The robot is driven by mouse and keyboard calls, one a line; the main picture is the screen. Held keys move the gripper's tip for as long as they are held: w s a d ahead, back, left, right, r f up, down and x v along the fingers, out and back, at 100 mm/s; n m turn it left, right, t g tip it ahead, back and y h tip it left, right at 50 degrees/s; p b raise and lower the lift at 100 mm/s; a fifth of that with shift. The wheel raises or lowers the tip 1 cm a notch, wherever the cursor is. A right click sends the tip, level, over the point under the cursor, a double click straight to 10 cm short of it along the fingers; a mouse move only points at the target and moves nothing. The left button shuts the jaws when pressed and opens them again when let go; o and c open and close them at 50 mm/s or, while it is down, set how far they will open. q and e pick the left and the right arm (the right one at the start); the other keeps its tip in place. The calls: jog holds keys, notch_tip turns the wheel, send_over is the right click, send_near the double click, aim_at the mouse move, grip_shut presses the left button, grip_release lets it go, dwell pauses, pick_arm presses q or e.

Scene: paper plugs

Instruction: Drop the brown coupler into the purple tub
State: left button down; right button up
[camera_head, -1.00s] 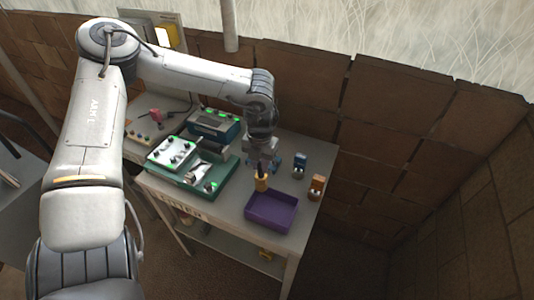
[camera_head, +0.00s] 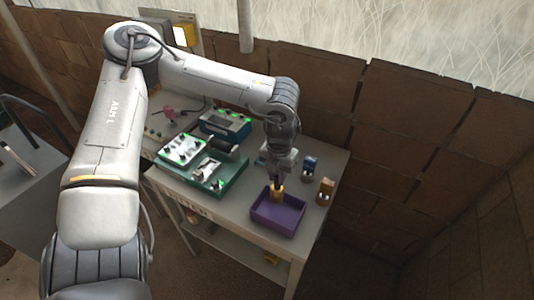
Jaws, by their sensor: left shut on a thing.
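My left gripper (camera_head: 276,182) points down and is shut on an ochre-brown coupler (camera_head: 277,195). The coupler is upright and overlaps the back part of the purple tub (camera_head: 275,229) in the head view. I cannot tell whether it is above the tub floor or touching it. The tub stands open at the front right of the grey table and looks empty otherwise. My right gripper is not in view.
A blue coupler (camera_head: 310,164) and an orange-brown one (camera_head: 325,189) stand on the table right of the gripper. A green tray (camera_head: 205,181) and a blue box with green lights (camera_head: 226,125) lie to the left. A brown wall rises behind.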

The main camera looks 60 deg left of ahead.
pick_arm(q)
jog(key=shift+f, duration=0.45)
jog(key=c, duration=0.9)
grip_release()
jog(key=shift+w+r, duration=0.1)
jog(key=shift+r, duration=0.5)
notch_tip(320, 180, up, 10)
jog(key=shift+f+p, duration=0.15)
jog(key=shift+p, duration=0.2)
jog(key=shift+f, duration=0.1)
